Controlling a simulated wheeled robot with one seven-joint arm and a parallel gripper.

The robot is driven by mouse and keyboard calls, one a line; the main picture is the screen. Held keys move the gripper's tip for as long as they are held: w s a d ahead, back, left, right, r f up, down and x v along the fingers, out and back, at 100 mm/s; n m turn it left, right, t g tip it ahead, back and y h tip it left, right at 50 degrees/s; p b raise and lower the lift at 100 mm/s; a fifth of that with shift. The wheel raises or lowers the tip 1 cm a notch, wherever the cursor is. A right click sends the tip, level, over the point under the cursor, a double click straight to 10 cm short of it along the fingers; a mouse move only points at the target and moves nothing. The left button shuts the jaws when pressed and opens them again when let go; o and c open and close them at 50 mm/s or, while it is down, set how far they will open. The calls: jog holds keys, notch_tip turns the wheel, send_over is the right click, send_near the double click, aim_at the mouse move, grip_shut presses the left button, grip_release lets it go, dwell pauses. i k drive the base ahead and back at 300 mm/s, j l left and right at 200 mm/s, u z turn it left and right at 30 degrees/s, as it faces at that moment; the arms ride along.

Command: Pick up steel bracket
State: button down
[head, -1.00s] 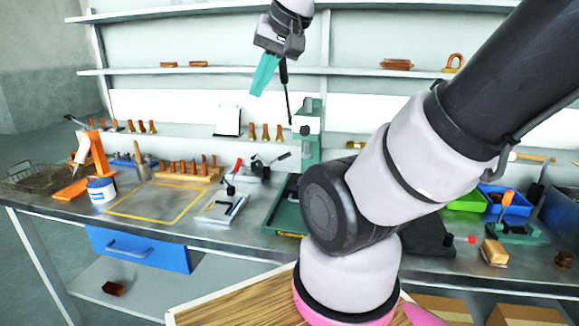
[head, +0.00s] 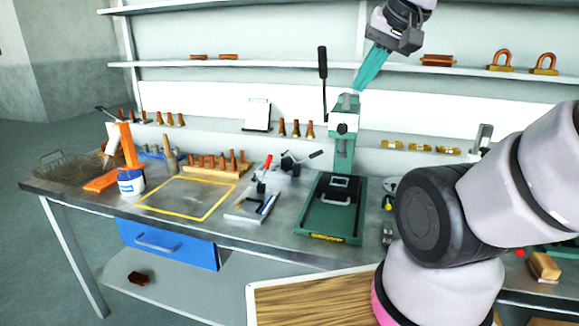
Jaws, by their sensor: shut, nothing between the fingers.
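My gripper (head: 361,83) hangs at the top, just above and right of the green press. Its teal fingers are together, point down and left, and hold nothing. I cannot pick out the steel bracket for sure. Another small metal piece (head: 388,235) is on the bench right of the press, partly beside my arm. My arm hides part of the bench at the right.
The steel bench (head: 225,228) holds a white and blue tub (head: 131,182), a yellow-framed area (head: 187,199), a wooden rack of copper pieces (head: 210,168) and a wire basket (head: 68,167). Shelves run behind. A tall black lever (head: 323,66) stands left of my gripper.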

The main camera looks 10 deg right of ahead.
aim_at(288, 165)
jog(key=i+j+z, duration=0.1)
jog(key=j, duration=0.25)
jog(key=i+j+z, duration=0.1)
jog(key=j, duration=0.3)
jog(key=i+j+z, duration=0.1)
jog(key=j, duration=0.3)
jog(key=i+j+z, duration=0.1)
jog(key=j, duration=0.3)
jog(key=i+j+z, duration=0.1)
jog(key=j, duration=0.3)
jog(key=i, duration=0.1)
